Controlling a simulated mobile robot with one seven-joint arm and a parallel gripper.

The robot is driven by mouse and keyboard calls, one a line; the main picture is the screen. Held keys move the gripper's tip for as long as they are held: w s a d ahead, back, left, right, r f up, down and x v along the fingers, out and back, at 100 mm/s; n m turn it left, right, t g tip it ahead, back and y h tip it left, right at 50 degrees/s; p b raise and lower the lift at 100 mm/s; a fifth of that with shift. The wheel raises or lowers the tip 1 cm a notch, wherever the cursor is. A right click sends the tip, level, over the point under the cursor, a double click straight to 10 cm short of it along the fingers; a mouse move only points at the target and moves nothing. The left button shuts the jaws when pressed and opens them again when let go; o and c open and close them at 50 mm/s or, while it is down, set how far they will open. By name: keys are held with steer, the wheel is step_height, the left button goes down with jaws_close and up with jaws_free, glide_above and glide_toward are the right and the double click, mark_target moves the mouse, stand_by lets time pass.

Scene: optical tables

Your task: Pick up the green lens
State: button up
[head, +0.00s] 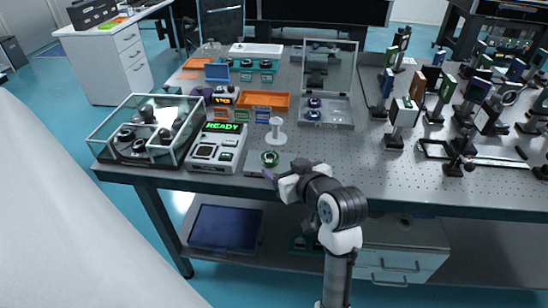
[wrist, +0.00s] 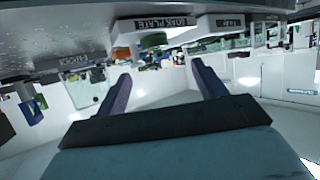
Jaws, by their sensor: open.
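The green lens (head: 269,158) is a small, round, dark-rimmed piece with a green ring. It lies near the front edge of the optical table (head: 350,172), right of the device with the READY display. My gripper (head: 269,175) is at the table's front edge, just on the near side of the lens in the head view. One purple finger shows there. In the wrist view my gripper (wrist: 161,70) has its two fingers wide apart with nothing between them.
The READY device (head: 204,165) and a glass case (head: 108,128) stand to the left. A white spool-shaped stand (head: 276,138) is just behind the lens. An orange tray (head: 262,97) and an open clear-lidded case (head: 343,122) lie farther back. Several mounted optics fill the right side.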

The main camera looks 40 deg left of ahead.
mark_target(270, 156)
steer(key=x, duration=0.4)
steer(key=shift+w+a+p, duration=0.2)
steer(key=shift+a+p, duration=0.05)
steer(key=shift+p, duration=0.05)
steer(key=shift+w+d+f+p+x, duration=0.15)
steer(key=shift+p+x, duration=0.3)
steer(key=shift+x, duration=0.85)
steer(key=shift+w+d+f+p+x, duration=0.1)
steer(key=shift+p+x, duration=0.35)
steer(key=shift+x, duration=0.85)
steer(key=shift+r, duration=0.1)
steer(key=c, duration=1.1)
steer(key=shift+c, duration=0.2)
step_height(270, 156, up, 20)
steer(key=b, duration=0.1)
